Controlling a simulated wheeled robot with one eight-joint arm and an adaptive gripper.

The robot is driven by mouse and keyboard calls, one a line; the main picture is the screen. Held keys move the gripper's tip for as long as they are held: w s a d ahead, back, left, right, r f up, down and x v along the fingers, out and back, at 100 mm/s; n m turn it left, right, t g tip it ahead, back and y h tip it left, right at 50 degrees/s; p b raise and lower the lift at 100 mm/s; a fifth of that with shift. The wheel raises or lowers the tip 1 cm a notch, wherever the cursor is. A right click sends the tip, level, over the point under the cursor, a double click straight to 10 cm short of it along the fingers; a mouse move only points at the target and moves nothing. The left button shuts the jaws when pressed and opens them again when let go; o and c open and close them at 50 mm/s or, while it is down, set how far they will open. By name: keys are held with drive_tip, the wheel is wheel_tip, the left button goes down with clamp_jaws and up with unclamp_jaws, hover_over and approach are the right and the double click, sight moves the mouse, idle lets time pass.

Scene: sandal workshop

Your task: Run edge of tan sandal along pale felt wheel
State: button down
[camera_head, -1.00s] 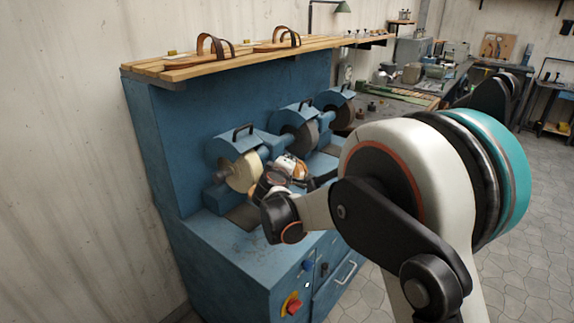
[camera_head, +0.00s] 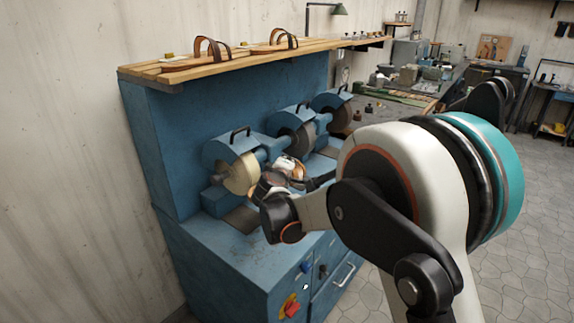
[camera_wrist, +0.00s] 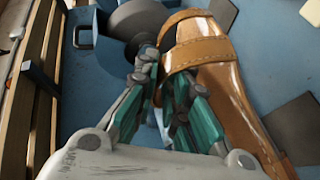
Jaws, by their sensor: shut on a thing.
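The tan sandal (camera_wrist: 217,80) lies along the right side of my gripper (camera_wrist: 163,75) in the wrist view, with stitched straps. My gripper's teal fingers are shut on its strap edge. In the head view, the pale felt wheel (camera_head: 239,178) is the nearest wheel on the blue machine, under a blue hood. My gripper (camera_head: 277,182) is just right of this wheel and close to it. The sandal is small there and partly hidden by my wrist, so I cannot tell whether its edge touches the wheel.
Two darker wheels (camera_head: 301,137) (camera_head: 340,110) stand farther along the blue machine (camera_head: 190,240). A slatted wooden shelf (camera_head: 215,68) above holds two brown sandals (camera_head: 210,55) (camera_head: 275,42). A red switch (camera_head: 290,305) is on the machine's front. Cluttered benches (camera_head: 425,95) stand behind; open floor is at right.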

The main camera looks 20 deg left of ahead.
sight(300, 163)
drive_tip(key=shift+w+d, duration=0.25)
drive_tip(key=shift+w, duration=0.6)
drive_tip(key=shift+w+d, duration=0.25)
drive_tip(key=shift+w, duration=0.55)
idle(0.4)
drive_tip(key=shift+w, duration=0.2)
drive_tip(key=shift+w+d+f, duration=0.1)
drive_tip(key=shift+w+d, duration=0.25)
drive_tip(key=shift+w, duration=0.25)
drive_tip(key=shift+a, duration=0.1)
idle(1.9)
drive_tip(key=shift+s+d+f+b, duration=0.1)
drive_tip(key=shift+s+d+b, duration=0.1)
drive_tip(key=shift+d, duration=0.2)
drive_tip(key=shift+s+d+f+b, duration=0.1)
drive_tip(key=shift+d+b, duration=0.05)
drive_tip(key=shift+d, duration=0.2)
drive_tip(key=shift+d, duration=0.1)
drive_tip(key=shift+s+d+f+b, duration=0.25)
drive_tip(key=shift+s+d, duration=0.1)
drive_tip(key=shift+d, duration=0.5)
drive_tip(key=shift+s+d+f+b, duration=0.25)
drive_tip(key=shift+s+d, duration=0.15)
drive_tip(key=shift+d, duration=0.5)
drive_tip(key=shift+s+d+f+b, duration=0.25)
drive_tip(key=shift+s+d, duration=0.1)
drive_tip(key=shift+d, duration=0.5)
